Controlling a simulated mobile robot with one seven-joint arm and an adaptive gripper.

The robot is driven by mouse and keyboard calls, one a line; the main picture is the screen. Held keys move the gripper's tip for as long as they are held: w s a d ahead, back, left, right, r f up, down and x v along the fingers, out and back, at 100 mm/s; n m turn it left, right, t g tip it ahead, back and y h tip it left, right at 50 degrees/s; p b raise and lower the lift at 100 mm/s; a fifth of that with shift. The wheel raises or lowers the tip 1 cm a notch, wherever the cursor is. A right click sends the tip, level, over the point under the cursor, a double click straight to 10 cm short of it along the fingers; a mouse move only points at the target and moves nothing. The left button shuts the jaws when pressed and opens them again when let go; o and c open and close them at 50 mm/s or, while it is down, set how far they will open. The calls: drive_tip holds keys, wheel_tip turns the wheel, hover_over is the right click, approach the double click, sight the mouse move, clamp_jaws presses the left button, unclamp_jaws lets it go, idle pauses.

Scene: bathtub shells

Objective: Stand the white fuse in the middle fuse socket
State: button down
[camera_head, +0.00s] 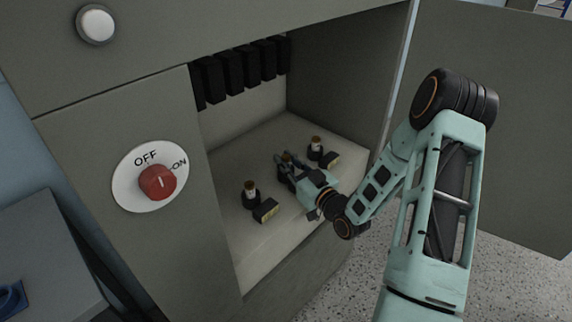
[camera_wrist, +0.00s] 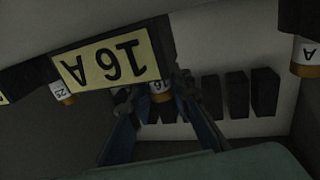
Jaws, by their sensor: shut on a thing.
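My gripper (camera_head: 288,166) reaches into the open cabinet and is shut on the white fuse (camera_wrist: 160,87) at the middle position. The fuse shows between my fingers in the wrist view, with a brass-coloured end and the marking 16. A black block with a yellow 16 A label (camera_wrist: 110,64) covers its other end and the middle socket. The fuse looks in line with the socket, but I cannot tell whether it is fully seated. In the head view my fingers mostly hide it.
A left fuse (camera_head: 250,187) and a right fuse (camera_head: 316,144) stand in black sockets on either side, close to my gripper. Black blocks (camera_head: 232,70) line the back wall. The cabinet door (camera_head: 490,120) is open at right. A red knob (camera_head: 158,182) is on the front panel.

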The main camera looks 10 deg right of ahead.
drive_tip(key=shift+f, duration=0.35)
drive_tip(key=shift+f, duration=0.1)
drive_tip(key=c, duration=1.8)
unclamp_jaws()
drive_tip(key=shift+o, duration=0.2)
drive_tip(key=shift+r, duration=0.35)
drive_tip(key=p+v, duration=0.1)
drive_tip(key=v, duration=1.1)
drive_tip(key=shift+f, duration=0.15)
drive_tip(key=shift+w, duration=0.1)
